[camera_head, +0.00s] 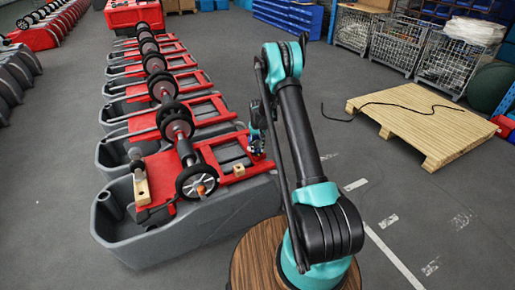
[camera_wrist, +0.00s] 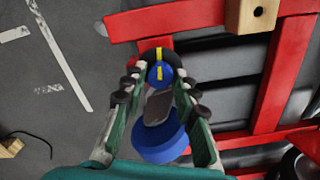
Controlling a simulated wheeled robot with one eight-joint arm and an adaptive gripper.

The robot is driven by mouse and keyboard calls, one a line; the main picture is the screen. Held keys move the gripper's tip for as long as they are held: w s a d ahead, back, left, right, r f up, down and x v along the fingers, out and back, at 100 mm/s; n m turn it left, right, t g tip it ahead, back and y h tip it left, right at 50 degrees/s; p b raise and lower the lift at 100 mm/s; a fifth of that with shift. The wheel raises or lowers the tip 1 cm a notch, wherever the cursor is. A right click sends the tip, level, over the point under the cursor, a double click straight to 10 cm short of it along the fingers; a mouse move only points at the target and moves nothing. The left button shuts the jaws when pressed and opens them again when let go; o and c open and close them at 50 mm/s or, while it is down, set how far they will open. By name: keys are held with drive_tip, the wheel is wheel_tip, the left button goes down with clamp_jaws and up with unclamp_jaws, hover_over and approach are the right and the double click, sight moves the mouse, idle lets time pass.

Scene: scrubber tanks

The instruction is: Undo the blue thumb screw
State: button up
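The blue thumb screw (camera_wrist: 160,74), a round blue knob with a yellow stripe and a black rim behind it, shows in the upper middle of the wrist view, at the edge of a red frame (camera_wrist: 205,20). My gripper (camera_wrist: 160,83) is open, with one finger to each side of the knob. Small gaps seem to show between fingertips and knob; contact cannot be made out. In the head view my gripper (camera_head: 257,145) is at the right end of the nearest tank's red frame (camera_head: 217,150), and the screw is too small to make out there.
The nearest grey tank (camera_head: 135,245) carries a roller with black wheels (camera_head: 196,181). Wooden blocks (camera_head: 239,170) sit on its frame; one shows in the wrist view (camera_wrist: 252,14). Several like tanks stand behind. A wooden pallet (camera_head: 425,118) lies to the right, with open floor between.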

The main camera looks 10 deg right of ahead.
sight(257, 149)
clamp_jaws()
drive_tip(key=shift+n, duration=0.9)
drive_tip(key=o, duration=0.6)
unclamp_jaws()
drive_tip(key=shift+c, duration=0.2)
wheel_tip(257, 149, up, 12)
